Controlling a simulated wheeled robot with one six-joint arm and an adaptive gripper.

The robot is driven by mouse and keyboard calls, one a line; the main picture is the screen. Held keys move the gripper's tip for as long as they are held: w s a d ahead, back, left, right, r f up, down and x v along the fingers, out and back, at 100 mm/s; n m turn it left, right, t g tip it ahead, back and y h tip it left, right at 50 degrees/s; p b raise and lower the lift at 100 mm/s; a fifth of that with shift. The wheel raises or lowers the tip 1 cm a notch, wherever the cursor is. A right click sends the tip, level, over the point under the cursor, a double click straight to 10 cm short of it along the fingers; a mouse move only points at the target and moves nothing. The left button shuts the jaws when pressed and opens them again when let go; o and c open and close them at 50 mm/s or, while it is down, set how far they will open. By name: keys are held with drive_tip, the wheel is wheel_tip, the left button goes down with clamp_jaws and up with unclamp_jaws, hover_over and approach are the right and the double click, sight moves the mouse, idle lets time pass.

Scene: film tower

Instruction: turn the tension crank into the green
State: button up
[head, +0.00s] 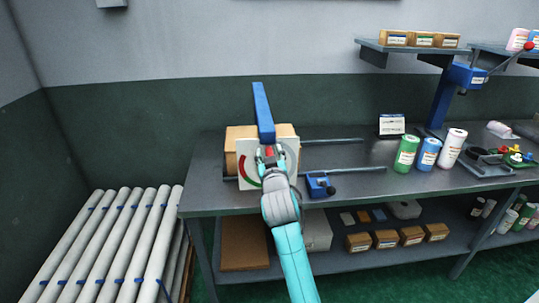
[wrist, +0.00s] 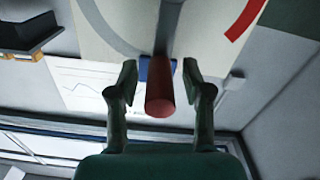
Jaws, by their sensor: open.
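The tension crank's red handle (wrist: 162,95) points toward the wrist camera, between the two fingers of my gripper (wrist: 160,72). The fingers are open, with a gap visible on each side of the handle. Behind it is a pale dial panel with a red arc (wrist: 243,18) and a grey arc (wrist: 105,30). A little red shows just above the gripper.
A long blue bar (head: 263,108) rises above the panel. A small blue clamp (head: 319,186) sits on the grey bench (head: 350,155) right of my arm. Several bottles, including a green one (head: 406,153), stand farther right. White rolls (head: 100,240) lie at left.

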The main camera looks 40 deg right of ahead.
clamp_jaws()
drive_tip(key=shift+d, duration=0.1)
idle(0.3)
